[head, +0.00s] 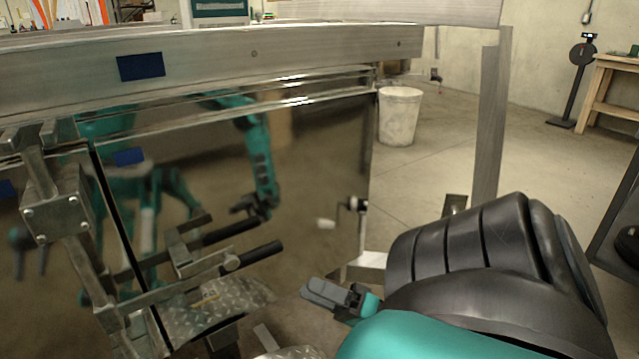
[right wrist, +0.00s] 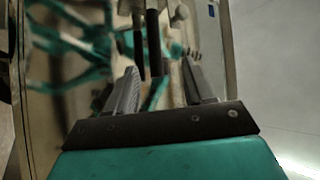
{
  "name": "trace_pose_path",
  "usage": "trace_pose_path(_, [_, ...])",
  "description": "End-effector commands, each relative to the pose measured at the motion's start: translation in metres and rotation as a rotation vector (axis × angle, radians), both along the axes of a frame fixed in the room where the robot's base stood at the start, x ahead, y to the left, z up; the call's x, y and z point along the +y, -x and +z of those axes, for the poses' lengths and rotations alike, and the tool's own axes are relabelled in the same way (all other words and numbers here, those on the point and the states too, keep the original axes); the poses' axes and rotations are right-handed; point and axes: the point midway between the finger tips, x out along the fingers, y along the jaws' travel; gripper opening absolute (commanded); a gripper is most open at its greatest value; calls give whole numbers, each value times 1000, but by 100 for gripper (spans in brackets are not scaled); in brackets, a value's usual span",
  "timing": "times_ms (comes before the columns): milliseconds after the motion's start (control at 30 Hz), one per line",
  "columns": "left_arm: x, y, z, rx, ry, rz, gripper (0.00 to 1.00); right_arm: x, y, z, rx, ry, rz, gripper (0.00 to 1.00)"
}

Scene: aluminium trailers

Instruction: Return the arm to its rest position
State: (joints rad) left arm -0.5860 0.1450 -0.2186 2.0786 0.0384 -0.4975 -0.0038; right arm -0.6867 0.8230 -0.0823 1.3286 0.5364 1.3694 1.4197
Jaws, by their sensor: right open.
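My right arm enters the head view from the lower right, with a teal link and a ribbed black joint. My right gripper (head: 332,293) is at the lower middle, in front of the trailer's shiny door (head: 320,150). In the right wrist view, the right gripper (right wrist: 160,78) has its two grey fingers apart with nothing held between them. A latch handle with a black grip (head: 262,252) is on the door, left of and above the gripper in the head view. My left gripper is out of view; teal arms show only as reflections in the door.
A metal latch bracket (head: 55,215) stands out from the door at the left. A metal post (head: 489,120) rises right of the trailer. A white bin (head: 399,118) stands on the open concrete floor behind. A wooden table (head: 612,90) is at the far right.

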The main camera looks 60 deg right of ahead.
Motion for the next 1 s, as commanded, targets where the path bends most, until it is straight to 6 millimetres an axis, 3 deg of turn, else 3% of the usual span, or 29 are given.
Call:
trace_pose_path(733, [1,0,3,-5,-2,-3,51,2,2,-4,11,4,-5,52])
trace_pose_path(867, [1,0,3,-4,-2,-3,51,21,-11,-19,79,39,-33,52])
trace_pose_path(1000, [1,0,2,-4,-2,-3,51,59,-32,-47,221,136,-70,52])
